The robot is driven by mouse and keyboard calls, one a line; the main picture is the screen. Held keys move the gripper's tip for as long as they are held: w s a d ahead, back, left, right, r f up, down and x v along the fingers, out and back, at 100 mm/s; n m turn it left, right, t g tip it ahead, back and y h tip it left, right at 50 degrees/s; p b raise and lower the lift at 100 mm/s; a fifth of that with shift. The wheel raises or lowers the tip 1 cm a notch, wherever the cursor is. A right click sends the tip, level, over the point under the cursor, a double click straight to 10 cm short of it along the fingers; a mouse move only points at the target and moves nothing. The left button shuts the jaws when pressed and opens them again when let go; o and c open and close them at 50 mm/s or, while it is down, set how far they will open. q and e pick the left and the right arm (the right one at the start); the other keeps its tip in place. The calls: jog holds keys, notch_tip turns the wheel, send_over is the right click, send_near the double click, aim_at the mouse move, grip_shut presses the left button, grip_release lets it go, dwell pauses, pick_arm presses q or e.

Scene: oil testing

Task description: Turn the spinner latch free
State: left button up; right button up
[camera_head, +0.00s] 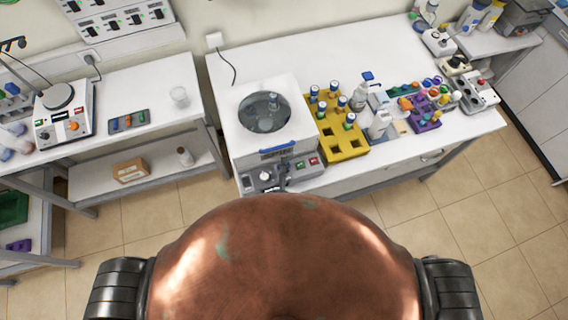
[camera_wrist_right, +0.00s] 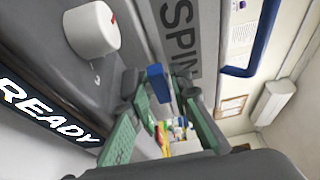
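The spinner (camera_head: 245,120) is a white box with a round clear window, on the right bench. It has a blue handle (camera_head: 290,147) and a grey front panel. In the right wrist view its panel shows the letters SPIN, a white knob (camera_wrist_right: 92,28) and a READY display (camera_wrist_right: 50,115). A small blue latch (camera_wrist_right: 157,72) stands between the fingertips of my right gripper (camera_wrist_right: 162,85). The green-padded fingers are apart; whether they touch the latch I cannot tell. My left gripper is not in view.
A yellow rack (camera_head: 347,155) with blue-capped vials stands right of the spinner, with bottles and purple racks (camera_head: 425,123) beyond. The back of the right bench is clear.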

grip_shut()
